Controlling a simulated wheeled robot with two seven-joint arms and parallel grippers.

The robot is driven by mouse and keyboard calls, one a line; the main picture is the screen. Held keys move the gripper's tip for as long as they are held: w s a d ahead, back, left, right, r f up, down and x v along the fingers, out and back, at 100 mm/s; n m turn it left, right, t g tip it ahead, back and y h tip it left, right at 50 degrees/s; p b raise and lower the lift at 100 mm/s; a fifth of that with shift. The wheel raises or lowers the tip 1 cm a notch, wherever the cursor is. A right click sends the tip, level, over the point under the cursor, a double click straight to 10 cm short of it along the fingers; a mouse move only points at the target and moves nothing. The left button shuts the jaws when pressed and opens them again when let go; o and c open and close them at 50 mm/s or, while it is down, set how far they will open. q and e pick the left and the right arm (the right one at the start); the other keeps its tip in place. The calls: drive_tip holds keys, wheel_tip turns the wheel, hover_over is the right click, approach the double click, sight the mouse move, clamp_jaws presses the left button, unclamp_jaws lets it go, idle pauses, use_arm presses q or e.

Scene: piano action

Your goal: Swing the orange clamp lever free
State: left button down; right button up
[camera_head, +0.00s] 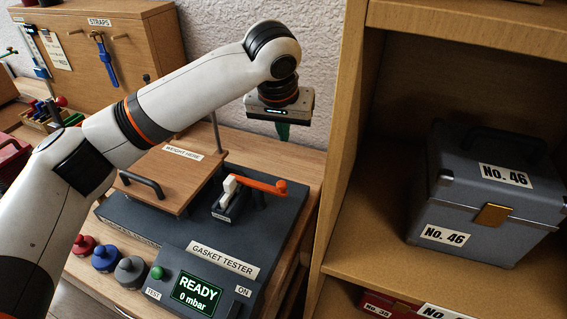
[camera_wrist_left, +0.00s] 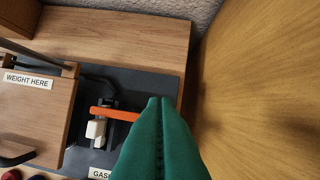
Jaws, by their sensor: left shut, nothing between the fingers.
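The orange clamp lever (camera_head: 256,184) lies across the right part of the dark grey gasket tester (camera_head: 160,222), beside a white block (camera_head: 229,187) on a small mount. In the left wrist view the orange lever (camera_wrist_left: 114,114) runs from near the white block (camera_wrist_left: 95,129) to the green fingers. My left gripper (camera_head: 283,131) points down above and behind the lever in the head view. Its green fingers (camera_wrist_left: 160,105) are shut together with nothing between them and hide the lever's right end in the wrist view. I cannot tell whether they touch the lever. My right gripper is not in view.
A wooden lid (camera_head: 176,170) marked "WEIGHT HERE" sits on the tester's left. The display (camera_head: 194,294) reads "READY 0 mbar". Red, blue and grey knobs (camera_head: 130,269) stand in front. A tall wooden shelf (camera_head: 345,150) with a grey case (camera_head: 480,200) closes off the right side.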

use_arm(q)
wheel_tip(320, 180, down, 10)
drive_tip(key=p, duration=0.2)
drive_tip(key=shift+s+f, duration=0.15)
idle(0.4)
drive_tip(key=shift+s+a+m+p, duration=0.1)
drive_tip(key=shift+s+m+p, duration=0.15)
drive_tip(key=shift+p, duration=0.3)
drive_tip(key=shift+m, duration=0.25)
